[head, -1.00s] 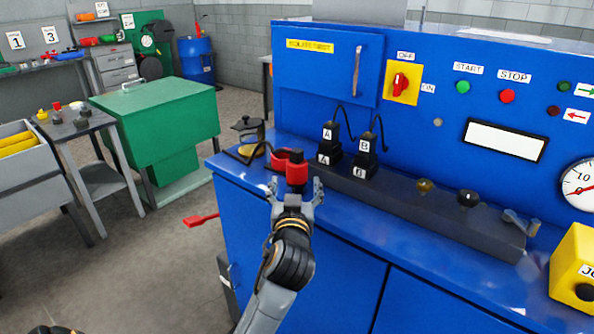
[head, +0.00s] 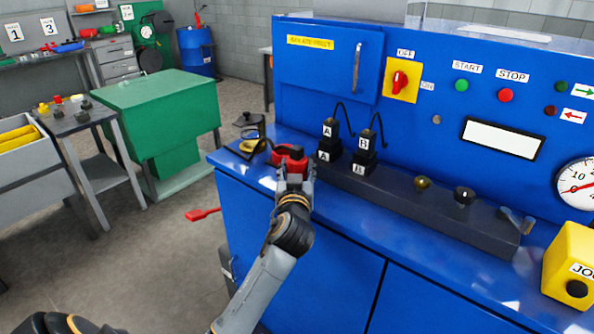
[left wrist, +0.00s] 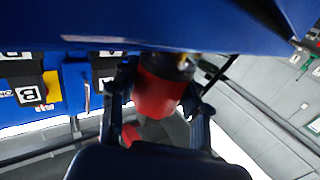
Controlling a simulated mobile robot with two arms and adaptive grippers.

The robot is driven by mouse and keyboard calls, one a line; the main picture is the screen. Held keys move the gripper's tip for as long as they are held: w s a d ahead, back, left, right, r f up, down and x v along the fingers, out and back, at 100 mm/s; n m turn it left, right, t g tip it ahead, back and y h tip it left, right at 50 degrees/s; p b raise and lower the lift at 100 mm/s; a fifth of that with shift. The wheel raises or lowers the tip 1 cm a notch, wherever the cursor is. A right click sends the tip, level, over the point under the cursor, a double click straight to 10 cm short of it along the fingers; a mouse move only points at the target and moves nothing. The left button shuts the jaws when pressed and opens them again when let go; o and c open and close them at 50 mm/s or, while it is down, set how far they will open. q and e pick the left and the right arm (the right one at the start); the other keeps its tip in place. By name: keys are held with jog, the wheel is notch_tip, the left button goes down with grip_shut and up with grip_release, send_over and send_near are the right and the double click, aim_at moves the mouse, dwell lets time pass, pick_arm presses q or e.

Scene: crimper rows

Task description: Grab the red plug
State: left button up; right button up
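The red plug (head: 297,163), with a dark top, stands at the left end of the blue bench's top. In the left wrist view the plug (left wrist: 158,95) is between my fingers, which press close on both sides of its red body. My left gripper (head: 296,174) is drawn in around it and looks shut on it. My fingers hide part of its lower body in the head view. More red (head: 281,154) shows just behind the plug, and a red patch (left wrist: 130,134) shows beyond it in the wrist view. My right gripper is not in view.
A dark rail (head: 400,195) with black plugs A (head: 330,127) and B (head: 364,143) and cables runs to the right. A black-framed item with a yellow base (head: 249,144) stands at left.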

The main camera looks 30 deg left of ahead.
pick_arm(q)
jog(key=c, duration=0.6)
jog(key=shift+c, duration=0.2)
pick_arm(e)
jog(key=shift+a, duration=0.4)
